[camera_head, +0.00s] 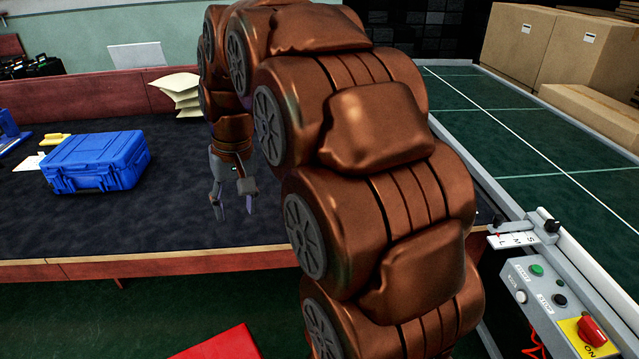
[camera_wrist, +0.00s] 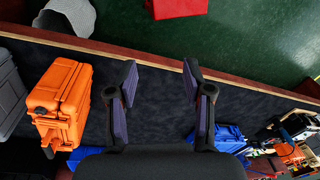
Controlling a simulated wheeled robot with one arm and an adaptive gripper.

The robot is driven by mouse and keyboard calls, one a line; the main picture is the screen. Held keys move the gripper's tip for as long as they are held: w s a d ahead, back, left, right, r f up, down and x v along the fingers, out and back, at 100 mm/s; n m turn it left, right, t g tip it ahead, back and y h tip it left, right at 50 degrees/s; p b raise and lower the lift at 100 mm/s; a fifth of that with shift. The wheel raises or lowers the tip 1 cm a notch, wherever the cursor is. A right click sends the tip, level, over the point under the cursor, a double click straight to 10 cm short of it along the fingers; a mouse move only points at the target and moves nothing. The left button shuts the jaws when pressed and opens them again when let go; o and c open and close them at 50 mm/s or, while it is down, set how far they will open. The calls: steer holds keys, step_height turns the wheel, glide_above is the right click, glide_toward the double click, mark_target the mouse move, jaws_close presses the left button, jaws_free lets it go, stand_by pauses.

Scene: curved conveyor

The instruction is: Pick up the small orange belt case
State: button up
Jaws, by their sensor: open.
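The orange case (camera_wrist: 60,100) is in the wrist view, at the left on the dark belt, with a dark round part on its near top corner. It does not show in the head view. My gripper (camera_wrist: 160,78) is open and empty over the dark belt, to the right of the orange case and apart from it. In the head view my gripper (camera_head: 232,203) hangs fingers down above the belt (camera_head: 170,215), to the right of a blue case. My arm hides much of the middle of that view.
The blue case (camera_head: 97,160) stands on the belt at the left. A control box (camera_head: 560,305) and green table (camera_head: 545,150) are at the right. A red object (camera_head: 222,345) lies on the floor.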

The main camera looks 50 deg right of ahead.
steer(key=w+d+r+m+t, duration=0.1)
steer(key=w+d, duration=0.3)
steer(key=d, duration=0.5)
steer(key=w+d+r+m+t+h+b, duration=0.15)
steer(key=w+d, duration=0.35)
steer(key=d, duration=0.5)
steer(key=w+d+m+t, duration=0.15)
steer(key=w+d, duration=0.25)
steer(key=d, duration=0.5)
steer(key=d+m, duration=0.1)
steer(key=d, duration=1)
steer(key=shift+h, duration=0.45)
steer(key=shift+s+a+f+p+x, duration=0.15)
steer(key=shift+p+x, duration=0.1)
steer(key=shift+x, duration=1.1)
steer(key=shift+s+a+f+p+x, duration=0.1)
steer(key=shift+s+p+x, duration=0.15)
steer(key=shift+x, duration=1.1)
steer(key=shift+s+a+f+p+x, duration=0.1)
steer(key=shift+p+x, duration=0.2)
steer(key=shift+x, duration=1.05)
jaws_close()
steer(key=shift+r, duration=0.1)
